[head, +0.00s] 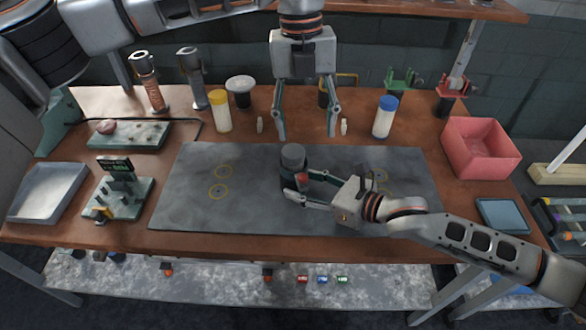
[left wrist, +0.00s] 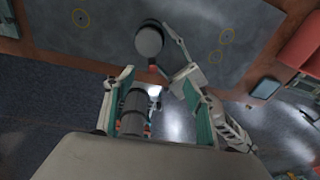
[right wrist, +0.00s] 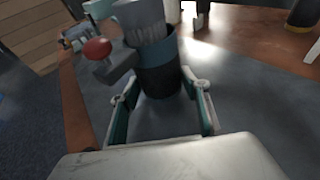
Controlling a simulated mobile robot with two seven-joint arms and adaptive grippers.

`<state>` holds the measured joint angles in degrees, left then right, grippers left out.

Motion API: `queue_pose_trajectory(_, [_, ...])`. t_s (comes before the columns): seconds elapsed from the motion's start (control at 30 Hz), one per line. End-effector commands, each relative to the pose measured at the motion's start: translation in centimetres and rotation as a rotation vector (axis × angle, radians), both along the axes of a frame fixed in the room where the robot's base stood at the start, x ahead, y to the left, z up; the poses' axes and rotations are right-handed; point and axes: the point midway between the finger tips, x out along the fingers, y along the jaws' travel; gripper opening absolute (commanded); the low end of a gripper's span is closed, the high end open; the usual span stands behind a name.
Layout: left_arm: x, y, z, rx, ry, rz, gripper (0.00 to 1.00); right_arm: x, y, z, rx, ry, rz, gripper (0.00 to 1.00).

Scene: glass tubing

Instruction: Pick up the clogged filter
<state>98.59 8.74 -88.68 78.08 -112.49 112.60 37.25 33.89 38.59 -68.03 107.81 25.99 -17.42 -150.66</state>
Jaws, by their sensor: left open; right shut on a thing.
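A dark cylindrical housing (head: 294,180) stands upright on the grey mat. A grey ribbed cylinder, which looks like the clogged filter (head: 292,155), sits in its top; the filter also shows in the right wrist view (right wrist: 140,18). A red knob (right wrist: 97,48) sticks out from the housing's side. My right gripper (head: 303,196) is shut on the lower part of the housing (right wrist: 157,75). My left gripper (head: 306,134) is open and empty, pointing down above and behind the filter. The left wrist view shows the filter's round top (left wrist: 149,42) beyond the fingers, apart from them.
A yellow-lidded jar (head: 220,112) and a blue-lidded jar (head: 384,117) stand behind the mat (head: 190,205). A pink bin (head: 481,148) is at the right. A grey tray (head: 46,192) and a small device (head: 118,195) are at the left. The mat's left half is clear.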

Motion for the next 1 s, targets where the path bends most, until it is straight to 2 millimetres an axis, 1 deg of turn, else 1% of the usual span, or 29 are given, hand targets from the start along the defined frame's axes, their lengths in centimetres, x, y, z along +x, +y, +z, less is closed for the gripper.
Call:
queue_pose_trajectory(0.03, [0.9,0.7,0.8,0.026,-0.033,0.03,0.55,0.0,-0.1,-0.3,-0.005,0.003,-0.002,0.34])
queue_pose_trajectory(0.1, [1.7,1.3,1.6,0.053,-0.062,0.065,0.55,0.0,-0.1,-0.3,-0.005,0.003,-0.001,0.34])
queue_pose_trajectory(0.17, [2.1,1.8,1.9,0.068,-0.079,0.085,0.55,0.0,-0.1,-0.3,-0.005,0.003,-0.001,0.34])
queue_pose_trajectory(0.23, [2.4,2.0,1.8,0.078,-0.087,0.098,0.55,0.0,-0.1,-0.3,-0.005,0.003,-0.001,0.34])
queue_pose_trajectory(0.33, [2.5,2.2,0.5,0.082,-0.09,0.103,0.55,0.0,-0.1,-0.3,-0.004,0.003,-0.001,0.34])
queue_pose_trajectory(0.5, [2.4,2.1,-2.4,0.079,-0.088,0.101,0.55,0.0,-0.1,-0.3,-0.004,0.003,-0.001,0.34])
queue_pose_trajectory(0.6, [2.5,2.1,-3.6,0.079,-0.09,0.101,0.55,0.0,-0.1,-0.3,-0.004,0.003,-0.001,0.34])
queue_pose_trajectory(0.83, [2.5,2.2,-5.1,0.079,-0.09,0.101,0.55,0.0,-0.1,-0.3,-0.005,0.004,-0.001,0.34])
queue_pose_trajectory(1.0, [2.3,2.6,-7.6,0.079,-0.087,0.1,0.55,0.0,-0.1,-0.3,-0.005,0.004,-0.001,0.34])
